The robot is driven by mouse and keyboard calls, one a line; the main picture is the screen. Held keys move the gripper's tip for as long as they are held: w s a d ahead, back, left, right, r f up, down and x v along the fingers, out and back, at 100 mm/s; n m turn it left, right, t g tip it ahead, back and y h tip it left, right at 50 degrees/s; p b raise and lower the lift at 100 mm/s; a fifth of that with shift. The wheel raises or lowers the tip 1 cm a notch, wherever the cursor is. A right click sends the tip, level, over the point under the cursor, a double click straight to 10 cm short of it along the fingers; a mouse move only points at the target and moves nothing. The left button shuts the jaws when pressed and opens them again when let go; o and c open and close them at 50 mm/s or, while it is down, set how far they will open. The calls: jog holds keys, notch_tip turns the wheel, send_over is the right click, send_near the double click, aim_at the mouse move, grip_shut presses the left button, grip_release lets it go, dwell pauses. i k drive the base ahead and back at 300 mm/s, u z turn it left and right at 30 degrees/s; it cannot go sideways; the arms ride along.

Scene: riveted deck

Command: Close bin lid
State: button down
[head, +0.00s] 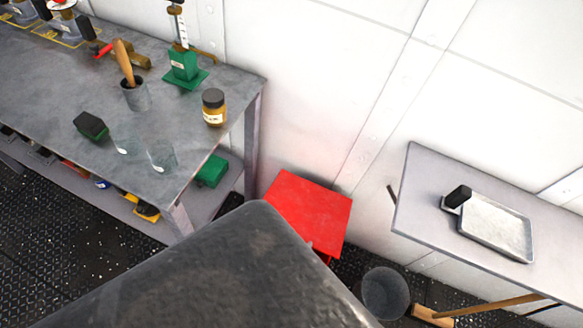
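A red square panel (308,211), which looks like the bin's lid, shows in the middle of the head view, between the workbench and the right-hand table, close to the white wall. A little more red shows under its lower right edge. Most of what is below it is hidden by a large dark worn block in the foreground, which looks like part of my own arm. I cannot tell whether the lid is raised or lies flat. My gripper's fingers do not show, and no contact with the red panel is visible.
A workbench (60,102) at left holds an amber jar (213,108), clear glasses (161,156) and a green-based tool (184,68). A table (418,190) at right bears a metal tray (497,228). A grey bucket (385,292) and a wooden-handled broom (490,305) are below it.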

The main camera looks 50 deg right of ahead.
aim_at(319, 215)
jog(key=z, duration=0.15)
jog(key=k, duration=0.45)
jog(key=z, duration=0.7)
jog(key=i, duration=0.5)
jog(key=u, duration=0.05)
